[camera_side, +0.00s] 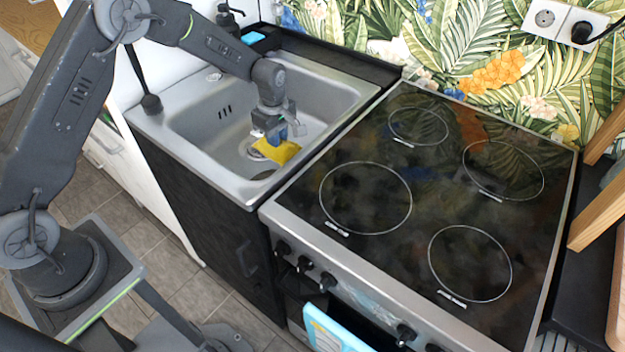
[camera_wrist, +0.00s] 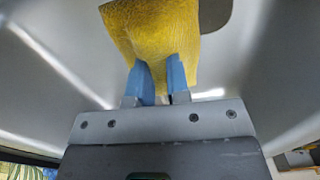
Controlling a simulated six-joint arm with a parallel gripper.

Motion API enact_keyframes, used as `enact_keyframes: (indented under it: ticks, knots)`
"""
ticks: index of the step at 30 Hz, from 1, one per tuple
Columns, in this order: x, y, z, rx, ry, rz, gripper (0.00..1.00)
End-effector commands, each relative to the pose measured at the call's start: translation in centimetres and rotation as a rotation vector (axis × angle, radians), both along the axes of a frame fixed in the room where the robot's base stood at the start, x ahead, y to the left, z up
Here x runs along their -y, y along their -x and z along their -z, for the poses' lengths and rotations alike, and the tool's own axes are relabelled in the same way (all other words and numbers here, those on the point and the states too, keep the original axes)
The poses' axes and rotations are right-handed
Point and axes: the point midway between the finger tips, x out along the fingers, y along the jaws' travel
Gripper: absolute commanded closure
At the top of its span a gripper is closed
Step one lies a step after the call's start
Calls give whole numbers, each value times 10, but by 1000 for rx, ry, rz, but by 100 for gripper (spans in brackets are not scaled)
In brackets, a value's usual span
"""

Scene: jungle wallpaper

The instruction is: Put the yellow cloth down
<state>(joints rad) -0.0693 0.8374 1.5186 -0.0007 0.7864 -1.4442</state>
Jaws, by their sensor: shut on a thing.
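The yellow cloth (camera_side: 277,151) is inside the sink basin, low over its floor. In the wrist view the cloth (camera_wrist: 150,35) spreads out beyond my fingertips, with its near edge pinched between the two blue fingers. My gripper (camera_side: 283,133) points down into the sink and is shut on the cloth. In the wrist view my gripper (camera_wrist: 160,82) shows both fingers close together on it. The steel sink (camera_side: 190,118) surrounds cloth and gripper. I cannot tell whether the cloth touches the basin floor.
A black glass stove (camera_side: 440,215) with ring-marked burners stands right of the sink. A faucet (camera_side: 150,103) stands at the sink's left rim. A dark soap bottle (camera_side: 228,20) and a blue sponge (camera_side: 253,38) are behind the sink. A light blue towel (camera_side: 335,335) hangs at the oven front.

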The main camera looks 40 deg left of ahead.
Motion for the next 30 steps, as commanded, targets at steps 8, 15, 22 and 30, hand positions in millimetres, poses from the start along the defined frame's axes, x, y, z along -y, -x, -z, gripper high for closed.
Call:
enact_keyframes:
  ticks: [8,15,22,30]
  knots:
    - [0,-2,-81,12,0,0,100]
    - [0,-1,-170,8,-1,0,100]
    - [0,0,-220,3,0,0,100]
    - [30,8,-238,0,0,114,100]
